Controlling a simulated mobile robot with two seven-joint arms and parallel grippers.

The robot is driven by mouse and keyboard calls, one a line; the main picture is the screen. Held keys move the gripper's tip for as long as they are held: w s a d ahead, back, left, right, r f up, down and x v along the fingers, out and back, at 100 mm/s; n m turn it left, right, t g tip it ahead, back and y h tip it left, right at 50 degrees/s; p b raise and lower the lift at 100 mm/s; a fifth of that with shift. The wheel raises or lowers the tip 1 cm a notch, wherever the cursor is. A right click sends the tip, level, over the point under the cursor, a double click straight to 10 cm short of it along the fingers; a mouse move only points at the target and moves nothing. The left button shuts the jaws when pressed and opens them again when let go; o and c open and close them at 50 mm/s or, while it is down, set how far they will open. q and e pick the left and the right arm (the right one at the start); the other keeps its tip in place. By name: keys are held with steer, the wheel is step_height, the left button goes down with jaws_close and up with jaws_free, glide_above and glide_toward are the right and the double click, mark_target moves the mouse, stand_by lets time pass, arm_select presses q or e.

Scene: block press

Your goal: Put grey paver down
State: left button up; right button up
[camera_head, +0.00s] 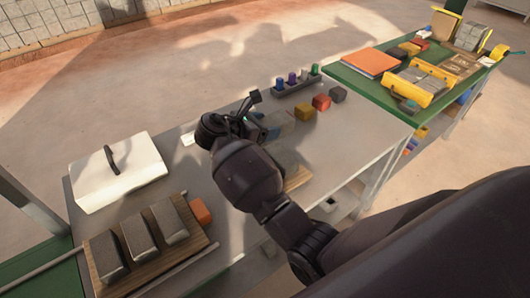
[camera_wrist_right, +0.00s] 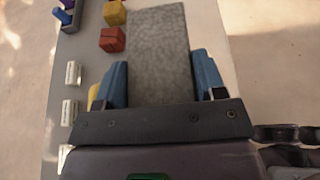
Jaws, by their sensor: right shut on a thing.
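My right gripper (camera_head: 262,120) is over the grey table (camera_head: 235,228) in the head view, largely hidden by its own dark arm. In the right wrist view, the blue-tipped fingers of this gripper (camera_wrist_right: 160,80) are shut on the sides of a long grey paver (camera_wrist_right: 159,50) with a mottled face. The paver extends away from the fingers; I cannot tell whether it touches anything below. Three more grey pavers (camera_head: 138,237) lie side by side on a wooden board (camera_head: 207,249) at the table's left. My left gripper is not in view.
A white slab (camera_head: 118,178) with a black handle lies at the back left. An orange block (camera_head: 201,211) sits beside the board.

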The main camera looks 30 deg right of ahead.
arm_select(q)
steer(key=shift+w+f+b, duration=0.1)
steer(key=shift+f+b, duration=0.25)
arm_select(e)
step_height(320, 180, down, 5)
steer(key=shift+w+f, duration=0.1)
steer(key=shift+f, duration=0.1)
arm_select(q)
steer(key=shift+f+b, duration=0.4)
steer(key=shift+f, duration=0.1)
arm_select(e)
steer(key=shift+f, duration=2.2)
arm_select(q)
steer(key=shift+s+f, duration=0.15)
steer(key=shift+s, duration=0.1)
arm_select(e)
steer(key=shift+f, duration=0.4)
steer(key=o, duration=1.1)
steer(key=shift+f, duration=0.1)
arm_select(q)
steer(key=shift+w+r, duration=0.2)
arm_select(e)
steer(key=o, duration=0.4)
